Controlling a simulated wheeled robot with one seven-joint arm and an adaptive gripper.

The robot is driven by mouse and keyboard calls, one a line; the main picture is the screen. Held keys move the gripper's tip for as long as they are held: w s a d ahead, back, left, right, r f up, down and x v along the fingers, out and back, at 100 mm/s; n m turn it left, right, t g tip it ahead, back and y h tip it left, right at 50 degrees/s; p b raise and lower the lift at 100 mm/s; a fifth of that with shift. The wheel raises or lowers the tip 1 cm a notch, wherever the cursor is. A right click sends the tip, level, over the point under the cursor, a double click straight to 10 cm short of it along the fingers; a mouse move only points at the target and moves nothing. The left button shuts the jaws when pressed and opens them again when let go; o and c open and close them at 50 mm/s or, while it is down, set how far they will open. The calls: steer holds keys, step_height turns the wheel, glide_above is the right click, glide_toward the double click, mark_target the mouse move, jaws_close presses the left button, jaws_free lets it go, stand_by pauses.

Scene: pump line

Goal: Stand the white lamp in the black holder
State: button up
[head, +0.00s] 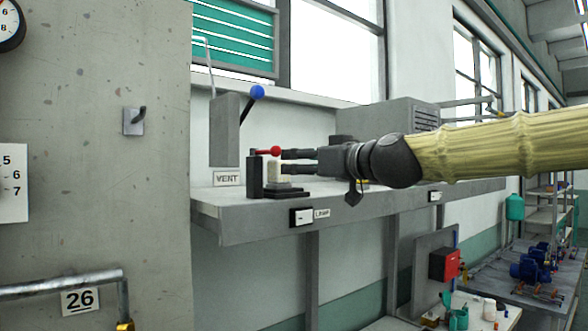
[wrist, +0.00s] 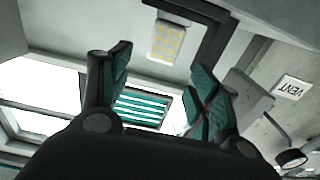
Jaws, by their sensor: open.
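The white lamp (head: 274,171) is upright at the shelf's left end, right of a black post and just above or on a black base. In the wrist view its face with yellow dots shows (wrist: 168,40). The black holder (head: 255,178) seems to be this post and base; a black angled piece also shows in the wrist view (wrist: 213,25). I cannot tell whether the lamp is seated in it. My gripper (head: 284,161) is open and level, its fingertips just right of the lamp's upper part. In the wrist view the fingers (wrist: 163,78) are apart with nothing between them.
A red-knobbed lever (head: 275,151) is close above the lamp. A grey VENT box (head: 224,130) with a blue-knobbed lever (head: 257,92) stands behind. A grey cabinet (head: 390,116) is behind my gripper.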

steer(key=shift+b+v, duration=0.45)
steer(key=shift+v, duration=1.3)
